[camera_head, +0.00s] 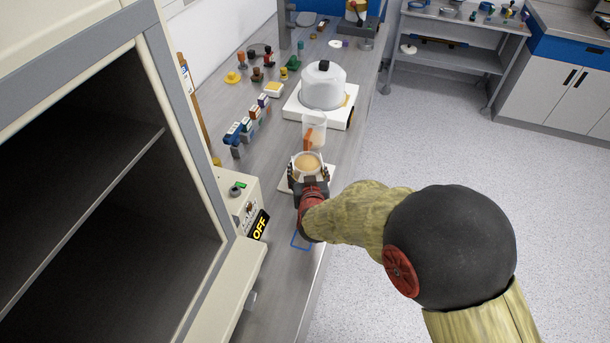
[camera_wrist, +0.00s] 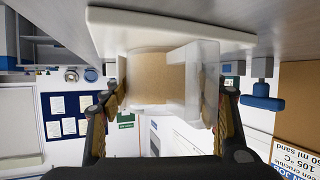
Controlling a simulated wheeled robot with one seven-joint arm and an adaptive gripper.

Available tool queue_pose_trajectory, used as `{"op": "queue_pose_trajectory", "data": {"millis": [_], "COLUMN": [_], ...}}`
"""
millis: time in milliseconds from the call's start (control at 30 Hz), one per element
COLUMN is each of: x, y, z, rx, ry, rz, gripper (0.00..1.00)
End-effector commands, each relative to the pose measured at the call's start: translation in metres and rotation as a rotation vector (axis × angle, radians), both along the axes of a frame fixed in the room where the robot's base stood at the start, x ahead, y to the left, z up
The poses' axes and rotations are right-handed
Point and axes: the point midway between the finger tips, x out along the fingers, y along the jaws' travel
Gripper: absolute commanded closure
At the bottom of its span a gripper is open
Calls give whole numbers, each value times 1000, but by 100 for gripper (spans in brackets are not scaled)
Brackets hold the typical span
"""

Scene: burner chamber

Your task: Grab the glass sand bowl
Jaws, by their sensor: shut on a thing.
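The glass sand bowl (camera_head: 307,162) holds tan sand and stands upright at a pale plate on the grey bench in the head view. In the wrist view the bowl (camera_wrist: 160,78) shows as a clear-walled vessel with sand inside, against the white plate (camera_wrist: 170,22). I cannot tell whether it is lifted slightly off the plate. My gripper (camera_head: 308,174) is shut on the bowl, with one finger at each side. In the wrist view my gripper (camera_wrist: 165,92) has its two fingers on opposite walls of the bowl.
A clear container with orange contents (camera_head: 314,132) stands just behind the bowl. A control box reading OFF (camera_head: 243,200) is at front left.

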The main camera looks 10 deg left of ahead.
Motion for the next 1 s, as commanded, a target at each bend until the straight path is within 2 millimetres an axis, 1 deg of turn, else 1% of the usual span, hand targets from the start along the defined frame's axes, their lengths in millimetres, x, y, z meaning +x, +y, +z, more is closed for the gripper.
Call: {"op": "queue_pose_trajectory", "data": {"millis": [67,567,1000], "x": [0,0,0], "y": [0,0,0], "z": [-1,-1,3], "rx": [0,-1,1], "ry": [1,2,-1], "rz": [0,-1,0], "gripper": [52,80,81]}}
